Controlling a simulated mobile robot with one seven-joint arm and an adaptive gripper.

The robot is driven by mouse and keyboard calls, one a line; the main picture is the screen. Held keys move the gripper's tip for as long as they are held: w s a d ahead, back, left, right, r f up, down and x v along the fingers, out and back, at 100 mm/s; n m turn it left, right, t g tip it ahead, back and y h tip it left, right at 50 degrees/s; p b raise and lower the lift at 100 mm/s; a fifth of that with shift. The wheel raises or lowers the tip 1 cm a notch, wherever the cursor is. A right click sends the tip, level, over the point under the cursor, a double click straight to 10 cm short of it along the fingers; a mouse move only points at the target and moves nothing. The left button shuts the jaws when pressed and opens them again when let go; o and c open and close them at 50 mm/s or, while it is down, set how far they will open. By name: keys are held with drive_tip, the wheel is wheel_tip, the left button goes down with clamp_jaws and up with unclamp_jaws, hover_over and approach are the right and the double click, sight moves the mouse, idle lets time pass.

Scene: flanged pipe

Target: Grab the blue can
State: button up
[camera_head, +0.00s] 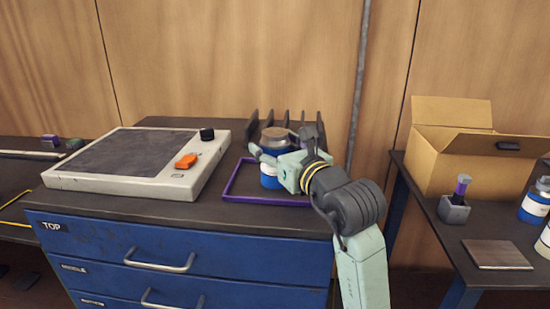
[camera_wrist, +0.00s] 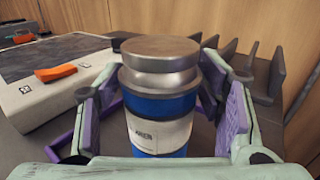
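The blue can (camera_head: 270,181) has a white label and a grey metal lid. It stands upright inside a purple-rimmed tray (camera_head: 236,197) on the blue drawer cabinet. In the wrist view the can (camera_wrist: 158,105) is large and central, between the two purple-padded fingers. My gripper (camera_head: 281,150) is around the can from the right. The fingers are spread, with a visible gap between can and pad on the right and a smaller one on the left. Part of the can's body is hidden behind my gripper in the head view.
A white flat device (camera_head: 130,165) with an orange switch and black knob lies left of the tray. A dark slotted rack (camera_head: 283,122) stands close behind the can. On the right table are a cardboard box (camera_head: 470,165) and another blue can (camera_head: 534,208).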

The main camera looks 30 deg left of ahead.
drive_tip(key=c, duration=1)
drive_tip(key=shift+c, duration=0.8)
drive_tip(key=shift+r, duration=0.2)
